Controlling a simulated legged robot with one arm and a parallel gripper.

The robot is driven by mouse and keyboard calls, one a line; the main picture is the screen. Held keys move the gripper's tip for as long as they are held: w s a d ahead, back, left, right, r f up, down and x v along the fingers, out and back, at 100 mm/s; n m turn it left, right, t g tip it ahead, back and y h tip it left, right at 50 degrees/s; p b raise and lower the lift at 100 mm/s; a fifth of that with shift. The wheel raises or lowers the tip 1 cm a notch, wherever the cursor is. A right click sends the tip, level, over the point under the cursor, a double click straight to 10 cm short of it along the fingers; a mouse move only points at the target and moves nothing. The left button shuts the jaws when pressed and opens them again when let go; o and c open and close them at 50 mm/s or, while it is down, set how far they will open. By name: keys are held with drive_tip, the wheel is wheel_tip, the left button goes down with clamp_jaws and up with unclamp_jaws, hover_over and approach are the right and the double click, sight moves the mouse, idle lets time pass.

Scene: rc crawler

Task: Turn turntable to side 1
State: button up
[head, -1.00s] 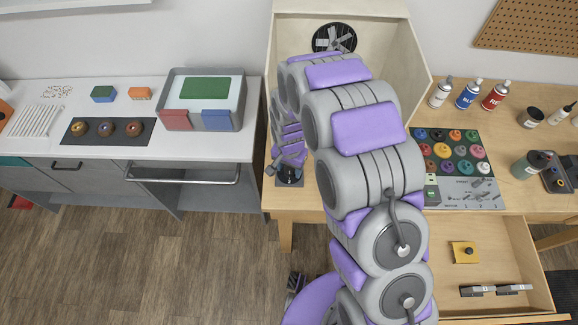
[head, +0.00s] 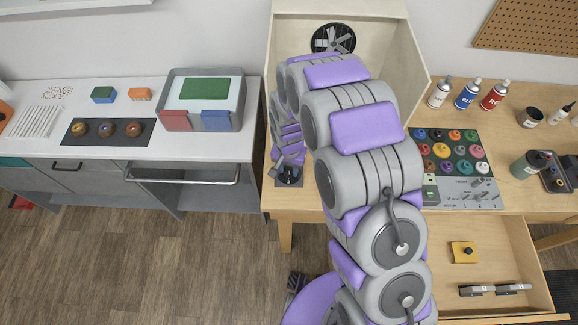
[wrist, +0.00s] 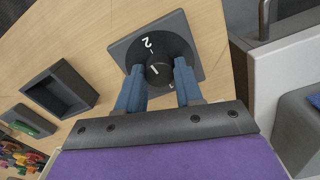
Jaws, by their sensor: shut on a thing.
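A dark square plate (wrist: 188,27) with a round black dial is set in the wood table top, seen in the wrist view. A white "2" shows on the dial's upper left. A black knob (wrist: 160,72) with a white stroke stands at its middle; another white mark is partly hidden by the right finger. My gripper (wrist: 160,67) has its two blue fingers on either side of the knob, shut on it. In the head view the plate (head: 289,182) shows at the booth's front left under my gripper (head: 285,160). No turntable is clearly visible; my arm hides much of the booth.
The open wood booth (head: 420,62) has a fan (head: 333,39) at its back. Spray cans (head: 467,95) and a board of paint pots (head: 447,150) stand to the right, above an open drawer (head: 490,255). In the wrist view, a dark square recess (wrist: 60,90) lies left.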

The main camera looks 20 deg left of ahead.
drive_tip(key=n, duration=0.4)
drive_tip(key=shift+a+p, duration=0.1)
drive_tip(key=shift+p, duration=0.25)
drive_tip(key=n, duration=0.5)
drive_tip(key=shift+p, duration=0.4)
drive_tip(key=n, duration=0.4)
drive_tip(key=shift+r+n+p, duration=0.1)
drive_tip(key=shift+n+p, duration=0.2)
drive_tip(key=shift+p, duration=0.1)
drive_tip(key=n+p, duration=0.1)
drive_tip(key=n, duration=0.7)
drive_tip(key=shift+w+p, duration=0.1)
drive_tip(key=shift+p, duration=0.3)
drive_tip(key=n, duration=0.4)
drive_tip(key=shift+n+p, duration=0.3)
drive_tip(key=shift+p, duration=0.1)
drive_tip(key=n, duration=0.4)
drive_tip(key=shift+n+p, duration=0.35)
drive_tip(key=shift+n, duration=1.75)
